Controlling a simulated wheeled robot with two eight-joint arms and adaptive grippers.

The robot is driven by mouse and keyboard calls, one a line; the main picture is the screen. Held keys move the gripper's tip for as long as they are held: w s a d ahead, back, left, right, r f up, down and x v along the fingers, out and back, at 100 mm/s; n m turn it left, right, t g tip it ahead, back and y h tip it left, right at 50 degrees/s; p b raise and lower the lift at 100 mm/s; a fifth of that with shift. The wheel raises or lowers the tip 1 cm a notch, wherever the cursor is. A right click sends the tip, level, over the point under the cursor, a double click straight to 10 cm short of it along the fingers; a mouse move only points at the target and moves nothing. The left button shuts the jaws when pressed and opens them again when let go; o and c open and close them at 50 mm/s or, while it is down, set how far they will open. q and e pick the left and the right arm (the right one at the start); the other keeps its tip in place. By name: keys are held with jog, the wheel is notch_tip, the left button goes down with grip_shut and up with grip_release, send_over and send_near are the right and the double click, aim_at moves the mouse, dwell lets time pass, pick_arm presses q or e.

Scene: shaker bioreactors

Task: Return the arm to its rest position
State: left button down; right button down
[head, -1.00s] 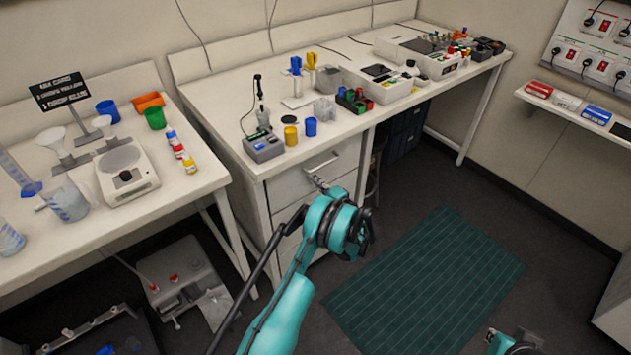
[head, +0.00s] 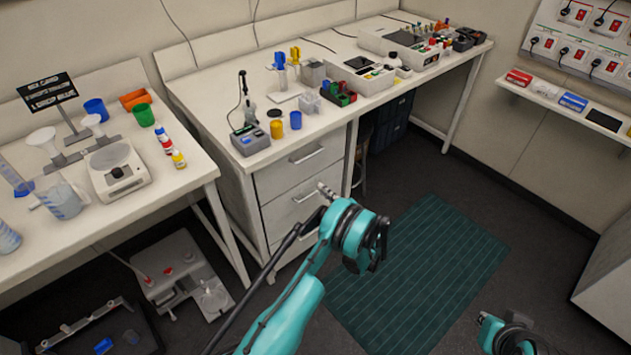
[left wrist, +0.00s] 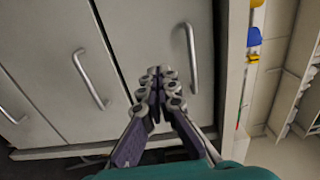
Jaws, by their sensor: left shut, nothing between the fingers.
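My left arm comes up from the bottom middle of the head view. Its gripper (head: 326,191) is in front of the drawer cabinet (head: 270,190), below the top drawer handle (head: 316,150). In the left wrist view the left gripper (left wrist: 159,82) has its fingertips together with nothing between them. It points at the drawer fronts, beside one drawer handle (left wrist: 191,58) and to the right of another handle (left wrist: 90,80). I see no grip on a handle. Part of my right arm shows at the bottom right of the head view; its finger state is unclear.
The white bench (head: 225,100) above the drawers carries several instruments. A left table (head: 110,215) holds a balance (head: 118,170), beakers and bottles. A shaker-like device (head: 185,280) stands on the floor beneath it. The floor around the green mat (head: 430,270) is clear.

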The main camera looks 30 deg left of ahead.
pick_arm(q)
jog(key=s+d+r+n+g+h, duration=0.15)
jog(key=s+r+h, duration=0.25)
jog(key=r, duration=0.6)
jog(key=s+d+r+t+h, duration=0.1)
jog(key=s+d+r+h, duration=0.2)
jog(key=r, duration=0.6)
jog(key=s+d+r+n+h, duration=0.1)
jog(key=s+d+h, duration=0.2)
jog(key=s, duration=0.5)
jog(key=s+d+r+n+h, duration=0.1)
jog(key=s+d+h, duration=0.2)
jog(key=s, duration=0.6)
jog(key=s+d+r+n+h, duration=0.1)
jog(key=s+d+h, duration=0.2)
jog(key=s, duration=0.6)
jog(key=d, duration=0.2)
jog(key=shift+s+d+h, duration=0.2)
jog(key=shift+d+h, duration=0.1)
